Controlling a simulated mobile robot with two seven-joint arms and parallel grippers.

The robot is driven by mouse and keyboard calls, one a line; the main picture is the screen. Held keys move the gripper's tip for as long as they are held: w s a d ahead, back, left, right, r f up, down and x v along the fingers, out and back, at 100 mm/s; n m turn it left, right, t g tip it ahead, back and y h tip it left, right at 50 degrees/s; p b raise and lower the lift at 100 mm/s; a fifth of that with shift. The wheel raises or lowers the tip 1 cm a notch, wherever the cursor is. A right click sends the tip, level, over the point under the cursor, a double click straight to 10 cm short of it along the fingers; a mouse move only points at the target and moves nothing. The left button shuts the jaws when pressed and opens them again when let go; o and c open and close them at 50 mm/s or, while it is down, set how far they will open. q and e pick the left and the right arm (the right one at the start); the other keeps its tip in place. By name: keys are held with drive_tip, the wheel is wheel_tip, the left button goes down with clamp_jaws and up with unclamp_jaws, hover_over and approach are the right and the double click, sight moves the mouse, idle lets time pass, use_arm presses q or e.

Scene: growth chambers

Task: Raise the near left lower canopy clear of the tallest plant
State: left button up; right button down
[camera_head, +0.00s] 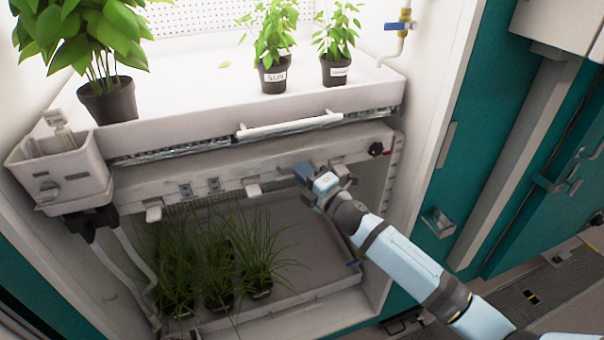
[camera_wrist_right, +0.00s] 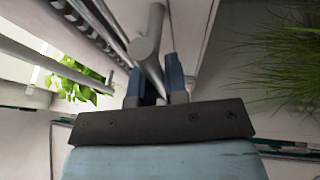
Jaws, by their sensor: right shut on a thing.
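The lower canopy (camera_head: 222,183) is a long white panel under the upper tray, with small white tabs along its lower edge and a black knob (camera_head: 375,149) at its right end. Grass-like plants (camera_head: 215,255) in dark pots stand below it, their tips close beneath the panel in the picture; which is tallest I cannot tell. My right gripper (camera_head: 306,173) is at the canopy's front, right of centre. In the wrist view its blue fingers (camera_wrist_right: 160,82) are shut on a grey round bar (camera_wrist_right: 148,48); the grass (camera_wrist_right: 290,65) is at the right. My left gripper is out of view.
The upper tray (camera_head: 200,125) has a white handle (camera_head: 290,124) and holds leafy potted plants (camera_head: 108,100). A white box (camera_head: 60,170) hangs at its left corner. The lower tray (camera_head: 315,275) is bare at its right. The chamber's right wall (camera_head: 420,130) is beside my right arm.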

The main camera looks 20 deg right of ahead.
drive_tip(key=c, duration=1.1)
unclamp_jaws()
drive_tip(key=shift+w+r, duration=0.1)
drive_tip(key=shift+r, duration=0.45)
drive_tip(key=shift+c, duration=0.2)
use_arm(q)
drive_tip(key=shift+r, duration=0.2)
use_arm(e)
drive_tip(key=shift+f, duration=0.15)
drive_tip(key=shift+f, duration=0.1)
drive_tip(key=shift+s+d+f, duration=0.1)
drive_tip(key=shift+s, duration=0.15)
use_arm(q)
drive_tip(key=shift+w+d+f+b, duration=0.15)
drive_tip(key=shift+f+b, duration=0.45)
drive_tip(key=shift+b, duration=0.4)
use_arm(e)
drive_tip(key=v, duration=1.3)
drive_tip(key=shift+s, duration=0.15)
